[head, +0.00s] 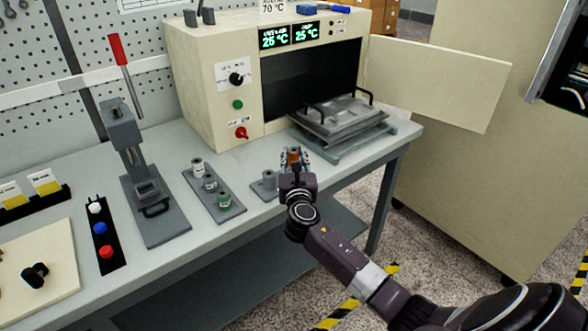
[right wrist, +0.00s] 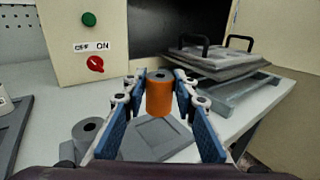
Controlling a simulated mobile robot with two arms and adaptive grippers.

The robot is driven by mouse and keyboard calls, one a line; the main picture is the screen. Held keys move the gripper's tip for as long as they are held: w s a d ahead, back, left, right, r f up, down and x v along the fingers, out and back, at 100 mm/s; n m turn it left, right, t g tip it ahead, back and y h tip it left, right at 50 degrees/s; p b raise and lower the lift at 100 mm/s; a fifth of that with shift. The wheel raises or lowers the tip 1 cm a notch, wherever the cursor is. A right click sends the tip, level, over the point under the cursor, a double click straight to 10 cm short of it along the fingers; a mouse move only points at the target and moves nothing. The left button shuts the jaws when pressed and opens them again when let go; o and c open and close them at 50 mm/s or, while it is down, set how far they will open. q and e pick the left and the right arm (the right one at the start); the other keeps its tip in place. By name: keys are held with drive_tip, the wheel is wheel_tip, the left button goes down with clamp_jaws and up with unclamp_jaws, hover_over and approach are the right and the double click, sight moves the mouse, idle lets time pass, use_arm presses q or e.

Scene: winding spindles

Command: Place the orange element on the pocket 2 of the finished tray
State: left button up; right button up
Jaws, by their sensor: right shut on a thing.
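The orange element (right wrist: 160,102), a small cylinder with a dark grey top, stands upright between the blue fingers of my right gripper (right wrist: 160,105). In the head view the orange element (head: 293,156) shows as a small patch at the tip of my right gripper (head: 293,163). Below it lies a grey tray (right wrist: 137,151) with a square recess under the gripper. A grey spool (right wrist: 88,133) stands on the tray's left part. I see no label on this tray, and my gripper hides part of it in the head view. My left gripper is out of view.
Another grey tray (head: 222,217) with several spools, one green, lies to the left. Behind is a cream oven (head: 205,90) with its door (head: 440,80) open. A grey handled plate (head: 340,115) stands before it. A red-handled press (head: 130,130) is further left.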

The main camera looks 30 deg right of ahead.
drive_tip(key=shift+f+b, duration=0.45)
drive_tip(key=shift+f, duration=1.65)
drive_tip(key=shift+f, duration=0.1)
drive_tip(key=o, duration=1.2)
drive_tip(key=shift+c, duration=0.2)
drive_tip(key=v, duration=1.2)
